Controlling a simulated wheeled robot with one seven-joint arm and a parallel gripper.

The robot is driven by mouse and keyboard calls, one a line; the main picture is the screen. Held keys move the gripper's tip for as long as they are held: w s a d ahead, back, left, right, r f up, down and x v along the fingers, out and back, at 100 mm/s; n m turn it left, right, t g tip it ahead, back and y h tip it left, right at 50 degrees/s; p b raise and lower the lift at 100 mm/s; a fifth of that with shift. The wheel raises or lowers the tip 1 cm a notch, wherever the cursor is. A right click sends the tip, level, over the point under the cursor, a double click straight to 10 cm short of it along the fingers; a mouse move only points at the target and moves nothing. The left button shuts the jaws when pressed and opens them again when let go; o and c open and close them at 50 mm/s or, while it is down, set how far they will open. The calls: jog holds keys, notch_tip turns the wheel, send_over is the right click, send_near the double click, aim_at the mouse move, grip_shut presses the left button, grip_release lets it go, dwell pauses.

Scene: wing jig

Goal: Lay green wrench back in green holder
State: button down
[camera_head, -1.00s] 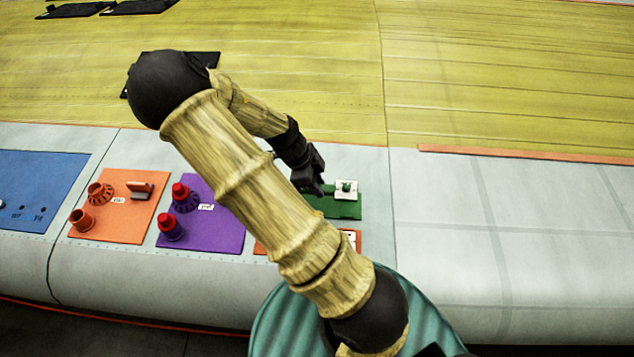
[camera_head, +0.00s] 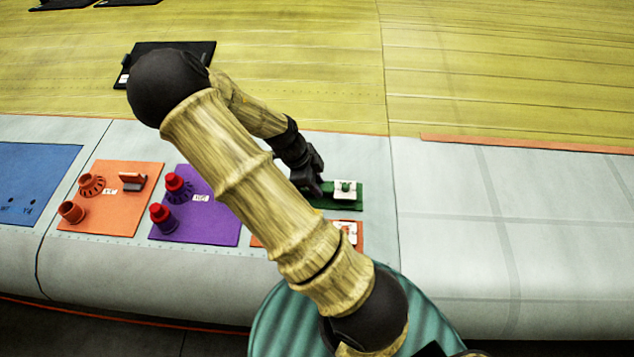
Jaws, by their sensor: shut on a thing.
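The green holder (camera_head: 357,203) is a flat green board on the grey wing edge, right of the picture's middle. A white block with a green knob (camera_head: 345,188) stands on its right part. My gripper (camera_head: 316,192) is at the left end of the green holder, low over it or touching it; I cannot tell which. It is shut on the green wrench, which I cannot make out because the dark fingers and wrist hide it. My forearm covers the area in front and to the left.
A purple board (camera_head: 225,225) with red-topped knobs and an orange board (camera_head: 110,220) with fittings lie to the left. A blue board (camera_head: 35,175) is farther left. Another orange board (camera_head: 358,228) is partly hidden just in front of the green holder. The grey surface at right is clear.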

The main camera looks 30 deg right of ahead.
jog(key=shift+f, duration=0.15)
dwell(0.4)
jog(key=shift+f+b, duration=0.3)
jog(key=shift+f, duration=0.15)
jog(key=c, duration=1.1)
grip_release()
jog(key=b+v, duration=0.2)
jog(key=v, duration=1.5)
jog(key=shift+r, duration=0.25)
jog(key=shift+f, duration=0.1)
